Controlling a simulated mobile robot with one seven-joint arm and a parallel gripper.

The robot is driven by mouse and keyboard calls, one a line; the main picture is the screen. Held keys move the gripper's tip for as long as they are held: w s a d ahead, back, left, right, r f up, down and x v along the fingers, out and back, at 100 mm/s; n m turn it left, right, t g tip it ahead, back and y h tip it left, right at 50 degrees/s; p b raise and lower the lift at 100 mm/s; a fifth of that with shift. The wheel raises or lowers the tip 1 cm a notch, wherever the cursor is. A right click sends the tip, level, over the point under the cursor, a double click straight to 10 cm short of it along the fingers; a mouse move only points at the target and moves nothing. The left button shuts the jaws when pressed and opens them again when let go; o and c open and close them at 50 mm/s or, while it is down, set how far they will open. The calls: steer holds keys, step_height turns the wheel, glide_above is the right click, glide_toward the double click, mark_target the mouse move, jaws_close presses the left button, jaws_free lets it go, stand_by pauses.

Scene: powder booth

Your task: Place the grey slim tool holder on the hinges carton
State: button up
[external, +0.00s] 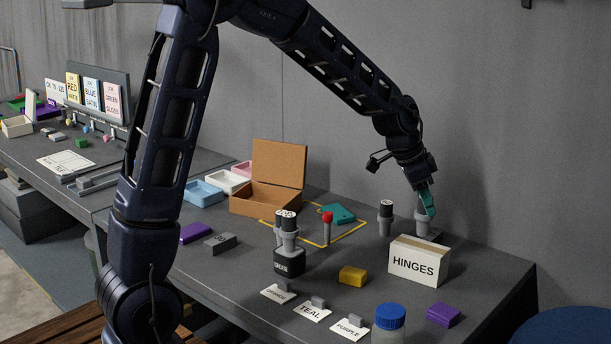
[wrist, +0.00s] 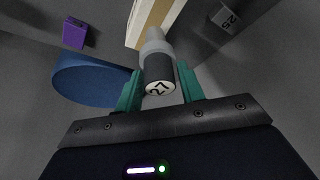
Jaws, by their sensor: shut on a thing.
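My gripper (external: 427,205) has teal fingers and is low behind the hinges carton (external: 419,261) in the external view. In the wrist view my gripper (wrist: 160,88) is shut on a slim tool holder (wrist: 155,48), with a grey body and a black, numbered end.
Another black-topped tool holder (external: 386,218) stands left of the carton. A yellow block (external: 353,276), a purple block (external: 443,315) and a blue-lidded jar (external: 389,318) are in front. An open brown box (external: 268,195) stands further left. A blue round top (external: 565,328) is beyond the table edge.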

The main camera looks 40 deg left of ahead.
steer(key=shift+f, duration=1.35)
steer(key=shift+f, duration=0.1)
steer(key=o, duration=1.2)
steer(key=shift+o, duration=0.2)
steer(key=v, duration=1.2)
steer(key=s+a+r+n+y, duration=0.1)
steer(key=s+a+r+n, duration=0.15)
steer(key=s+a, duration=0.4)
steer(key=s+a+r+n, duration=0.2)
steer(key=s+a+r, duration=0.15)
steer(key=s, duration=0.65)
steer(key=s+a+n+y, duration=0.1)
steer(key=s+a+n, duration=0.1)
steer(key=s, duration=0.7)
steer(key=s+a+f+n+t+y, duration=0.1)
steer(key=s+a, duration=0.3)
steer(key=s, duration=0.5)
steer(key=shift+a+f+n, duration=0.15)
steer(key=shift+f+n, duration=0.05)
steer(key=shift+n, duration=0.55)
